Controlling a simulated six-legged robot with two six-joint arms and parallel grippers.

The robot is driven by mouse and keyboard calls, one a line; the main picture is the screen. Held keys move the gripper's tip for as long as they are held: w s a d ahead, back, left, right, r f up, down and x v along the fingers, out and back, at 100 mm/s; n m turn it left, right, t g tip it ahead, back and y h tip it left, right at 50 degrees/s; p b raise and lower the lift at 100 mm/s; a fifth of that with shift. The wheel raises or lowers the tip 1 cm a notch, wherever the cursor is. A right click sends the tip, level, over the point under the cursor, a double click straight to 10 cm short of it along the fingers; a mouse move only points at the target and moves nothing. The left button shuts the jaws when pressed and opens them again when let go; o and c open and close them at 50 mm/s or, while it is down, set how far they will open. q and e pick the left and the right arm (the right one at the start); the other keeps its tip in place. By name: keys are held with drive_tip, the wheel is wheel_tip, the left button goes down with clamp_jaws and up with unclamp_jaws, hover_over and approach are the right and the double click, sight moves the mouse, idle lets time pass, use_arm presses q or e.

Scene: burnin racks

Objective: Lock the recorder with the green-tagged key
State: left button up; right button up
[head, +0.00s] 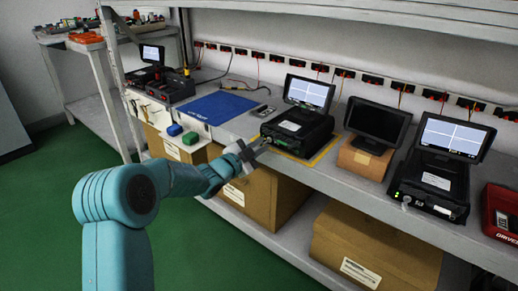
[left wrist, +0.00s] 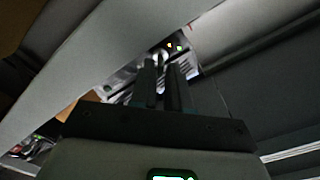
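The recorder (head: 297,130) is a black box with a lit screen (head: 310,92) on top, standing on a yellow-edged mat on the shelf. My left gripper (head: 258,147) is at its front left corner. In the left wrist view its two dark fingers (left wrist: 163,85) are close together and point at a metallic, lit part of a device. A small pale bit shows between them, but I cannot tell if they grip it. My right gripper is not in view.
A blue mat (head: 220,107) and a small handheld device (head: 263,111) lie left of the recorder. A dark monitor (head: 376,122) and another recorder (head: 434,180) stand to the right. Cardboard boxes (head: 262,194) sit below the shelf. The green floor in front is clear.

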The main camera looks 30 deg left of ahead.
use_arm(q)
clamp_jaws()
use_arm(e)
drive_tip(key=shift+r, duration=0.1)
use_arm(q)
drive_tip(key=n+p, duration=0.2)
drive_tip(key=n, duration=0.2)
drive_tip(key=shift+r+p, duration=0.2)
drive_tip(key=shift+p, duration=0.2)
drive_tip(key=shift+n, duration=0.6)
drive_tip(key=n+p, duration=0.4)
drive_tip(key=n, duration=0.2)
drive_tip(key=shift+a, duration=0.2)
drive_tip(key=n+p, duration=0.1)
drive_tip(key=n, duration=0.2)
drive_tip(key=shift+a+f+n+p, duration=0.1)
drive_tip(key=shift+f+n+p, duration=0.05)
drive_tip(key=shift+n+p, duration=0.25)
drive_tip(key=shift+f+n+p, duration=0.1)
drive_tip(key=shift+n+p, duration=0.45)
drive_tip(key=shift+n, duration=0.95)
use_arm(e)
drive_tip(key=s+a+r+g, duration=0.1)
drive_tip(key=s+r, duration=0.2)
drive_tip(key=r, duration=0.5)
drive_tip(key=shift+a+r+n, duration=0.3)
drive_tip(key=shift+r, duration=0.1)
